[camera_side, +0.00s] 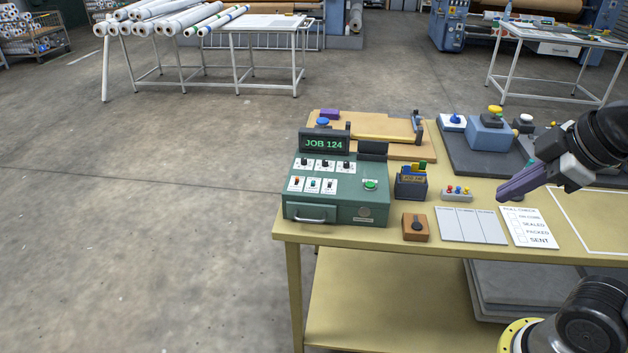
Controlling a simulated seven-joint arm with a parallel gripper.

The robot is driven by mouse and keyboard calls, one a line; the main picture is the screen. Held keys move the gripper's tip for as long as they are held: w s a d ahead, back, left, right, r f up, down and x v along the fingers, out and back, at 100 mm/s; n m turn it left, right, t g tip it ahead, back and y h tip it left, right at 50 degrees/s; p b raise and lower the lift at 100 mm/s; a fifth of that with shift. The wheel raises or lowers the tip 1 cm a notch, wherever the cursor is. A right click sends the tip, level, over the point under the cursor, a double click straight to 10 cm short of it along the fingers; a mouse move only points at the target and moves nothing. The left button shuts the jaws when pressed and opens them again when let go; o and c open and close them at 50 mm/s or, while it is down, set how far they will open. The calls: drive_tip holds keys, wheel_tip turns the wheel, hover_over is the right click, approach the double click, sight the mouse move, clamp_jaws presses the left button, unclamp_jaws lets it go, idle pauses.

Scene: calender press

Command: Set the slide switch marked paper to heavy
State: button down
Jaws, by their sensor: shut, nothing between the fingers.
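My gripper (503,196) has purple fingers, shut and empty. It is in the air over the right part of the table, well to the right of the box.
A green button (370,184) is on the box's right side. Between box and gripper are a dark card holder (411,186), an orange-brown block with a black knob (416,227), a small block with coloured buttons (456,193) and flat sheets (470,225). A wooden board (375,125) lies behind.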

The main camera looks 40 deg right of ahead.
sight(312, 189)
drive_tip(key=w+a+r+n+g+h, duration=0.1)
drive_tip(key=w+r+n, duration=0.2)
drive_tip(key=w+n, duration=0.65)
drive_tip(key=w+a+r+n, duration=0.1)
drive_tip(key=w+r+n, duration=0.35)
drive_tip(key=w, duration=0.75)
drive_tip(key=w+a+f+n+g, duration=0.1)
drive_tip(key=w+a+f+n, duration=0.2)
drive_tip(key=w+a+f, duration=0.2)
drive_tip(key=w+a+f+n+g+h, duration=0.1)
drive_tip(key=w+a+f+n, duration=0.2)
drive_tip(key=f, duration=0.9)
drive_tip(key=w+a, duration=0.3)
drive_tip(key=w, duration=0.1)
drive_tip(key=shift+w+n+h, duration=0.3)
drive_tip(key=shift+w+n, duration=0.1)
drive_tip(key=shift+f, duration=0.1)
drive_tip(key=x, duration=1)
drive_tip(key=shift+f, duration=0.25)
drive_tip(key=shift+w+d+r, duration=0.2)
drive_tip(key=shift+w+d, duration=1.15)
